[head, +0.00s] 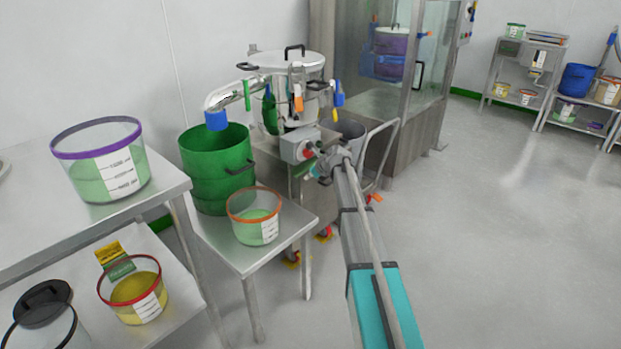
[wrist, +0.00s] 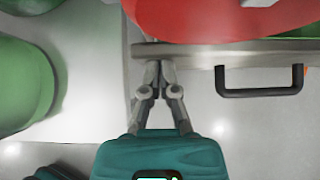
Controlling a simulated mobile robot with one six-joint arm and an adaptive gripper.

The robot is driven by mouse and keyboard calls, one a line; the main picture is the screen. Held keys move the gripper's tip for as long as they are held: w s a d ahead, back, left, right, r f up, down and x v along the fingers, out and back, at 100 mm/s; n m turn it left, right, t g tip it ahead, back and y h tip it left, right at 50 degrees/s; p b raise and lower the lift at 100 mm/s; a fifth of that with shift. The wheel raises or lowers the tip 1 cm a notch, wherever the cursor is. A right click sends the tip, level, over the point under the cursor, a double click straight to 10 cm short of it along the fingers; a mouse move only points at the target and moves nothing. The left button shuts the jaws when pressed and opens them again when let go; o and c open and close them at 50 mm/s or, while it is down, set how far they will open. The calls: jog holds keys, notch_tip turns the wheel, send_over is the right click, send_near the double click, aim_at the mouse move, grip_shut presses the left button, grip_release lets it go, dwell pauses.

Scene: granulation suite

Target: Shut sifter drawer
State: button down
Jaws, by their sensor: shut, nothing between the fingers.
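The sifter (head: 290,75) is a shiny metal drum with a lid and black handles, standing on a metal stand in the head view. In the wrist view a grey metal front edge (wrist: 225,47), seen from above, carries a black bar handle (wrist: 260,92); it looks like the drawer front. My gripper (wrist: 157,66) has its fingers together and empty, at the left end of that edge and left of the handle. Whether the fingertips touch it I cannot tell. In the head view my gripper (head: 318,174) is beside the stand, and how far the drawer sticks out is hidden.
A green drum (head: 215,165) and an orange-rimmed tub (head: 254,216) stand on a low table (head: 285,232) left of my arm. A grey box with a red knob (head: 298,146) is close above my gripper. The floor (head: 500,230) to the right is clear.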

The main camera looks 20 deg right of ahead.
jog(key=shift+w+a, duration=0.3)
jog(key=shift+w, duration=0.2)
jog(key=shift+w+a, duration=0.25)
jog(key=shift+w, duration=0.2)
jog(key=shift+s, duration=0.1)
jog(key=s+d, duration=0.1)
jog(key=s, duration=0.2)
jog(key=shift+d, duration=0.4)
jog(key=p+v, duration=0.7)
jog(key=v, duration=0.3)
jog(key=shift+s+d, duration=0.15)
